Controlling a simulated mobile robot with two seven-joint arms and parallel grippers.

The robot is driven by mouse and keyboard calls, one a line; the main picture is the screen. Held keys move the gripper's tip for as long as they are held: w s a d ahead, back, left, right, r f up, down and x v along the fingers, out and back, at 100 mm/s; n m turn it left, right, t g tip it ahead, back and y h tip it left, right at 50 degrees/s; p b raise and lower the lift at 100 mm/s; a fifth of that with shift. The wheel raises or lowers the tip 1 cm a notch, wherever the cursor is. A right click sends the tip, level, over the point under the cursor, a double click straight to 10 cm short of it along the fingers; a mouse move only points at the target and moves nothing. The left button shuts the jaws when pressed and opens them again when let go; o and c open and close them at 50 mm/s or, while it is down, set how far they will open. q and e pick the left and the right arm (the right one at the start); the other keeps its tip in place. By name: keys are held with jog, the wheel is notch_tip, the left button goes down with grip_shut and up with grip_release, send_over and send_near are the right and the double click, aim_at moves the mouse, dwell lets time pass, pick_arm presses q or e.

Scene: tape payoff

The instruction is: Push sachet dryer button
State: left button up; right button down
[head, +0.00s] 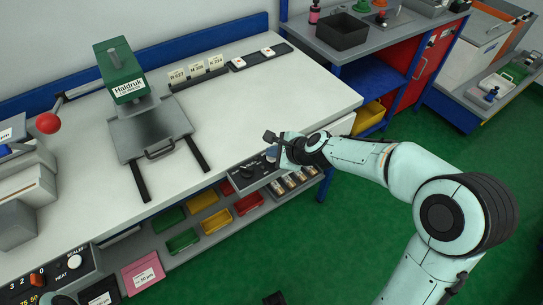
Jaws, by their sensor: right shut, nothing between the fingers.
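A dark control panel (240,178) with a black knob (246,172) is set in the front edge of the white bench. My right gripper (274,148) is shut and empty at the right end of this panel. A small bluish round part (271,155) shows beside its fingers; I cannot tell whether it is a button or whether the fingers touch it. The gripper hides part of that panel end. A second panel at the lower left, marked HEAT, carries a white round button (75,262). No label naming the sachet dryer is readable.
A green press (120,70) stands on the bench (270,100), with a red ball-ended lever (48,123) to its left. Coloured bins (215,221) sit on a shelf below the bench front. Green floor (330,250) is open in front.

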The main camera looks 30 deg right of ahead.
aim_at(274, 159)
pick_arm(q)
jog(key=shift+f, duration=0.25)
pick_arm(e)
jog(key=shift+f, duration=0.25)
dwell(0.4)
pick_arm(q)
jog(key=shift+w+r+p, duration=0.15)
jog(key=shift+r+p, duration=0.4)
jog(key=shift+r, duration=0.2)
pick_arm(e)
jog(key=shift+r, duration=0.75)
jog(key=shift+r+p, duration=0.6)
pick_arm(q)
notch_tip(274, 159, up, 6)
jog(key=w+p, duration=0.2)
jog(key=p, duration=0.2)
pick_arm(e)
notch_tip(274, 159, up, 5)
jog(key=shift+w+f, duration=0.1)
jog(key=shift+f, duration=0.05)
